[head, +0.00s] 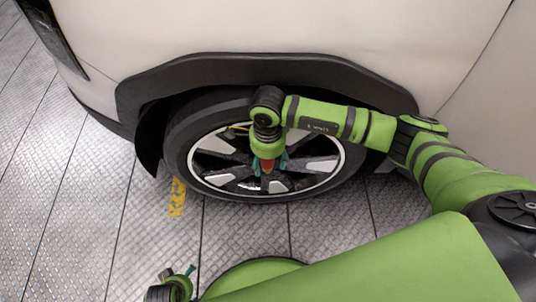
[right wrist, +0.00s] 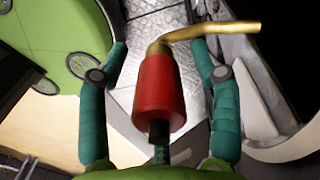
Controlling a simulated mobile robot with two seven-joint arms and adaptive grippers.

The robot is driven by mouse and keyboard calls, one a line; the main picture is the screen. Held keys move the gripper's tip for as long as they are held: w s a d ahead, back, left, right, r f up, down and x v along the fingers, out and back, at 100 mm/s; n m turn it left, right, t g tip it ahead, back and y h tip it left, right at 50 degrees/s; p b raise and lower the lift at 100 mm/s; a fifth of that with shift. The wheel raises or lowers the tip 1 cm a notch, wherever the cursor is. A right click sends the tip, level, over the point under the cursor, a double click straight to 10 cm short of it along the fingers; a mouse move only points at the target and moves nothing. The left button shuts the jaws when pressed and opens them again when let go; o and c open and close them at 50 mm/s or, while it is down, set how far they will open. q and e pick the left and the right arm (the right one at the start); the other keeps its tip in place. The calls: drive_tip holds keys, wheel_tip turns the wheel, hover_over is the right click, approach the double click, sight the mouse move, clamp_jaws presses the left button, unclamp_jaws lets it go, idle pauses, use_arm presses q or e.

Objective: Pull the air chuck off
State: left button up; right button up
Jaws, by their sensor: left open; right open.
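The air chuck has a red body (right wrist: 160,92), a bent brass tube (right wrist: 215,33) at its top and a dark hose end below, as seen in the right wrist view. My right gripper (right wrist: 160,48) is open, with one teal finger on each side of the red body and visible gaps on both sides. In the head view, my right gripper (head: 268,168) is in front of the wheel (head: 215,145), with some red showing between its fingers. Whether the tube's tip sits on a valve cannot be told. My left gripper (head: 180,271) is open and empty near the bottom edge.
A white vehicle body (head: 280,30) with a black wheel arch (head: 270,66) stands over the wheel. The patterned floor (head: 70,220) is clear to the left, with a yellow marking (head: 177,197) beside the tyre.

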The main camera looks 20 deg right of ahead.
clamp_jaws()
drive_tip(key=c, duration=1)
unclamp_jaws()
drive_tip(key=shift+r+p, duration=0.3)
drive_tip(key=shift+r, duration=0.15)
drive_tip(key=shift+r+p, duration=1.65)
drive_tip(key=shift+r, duration=0.7)
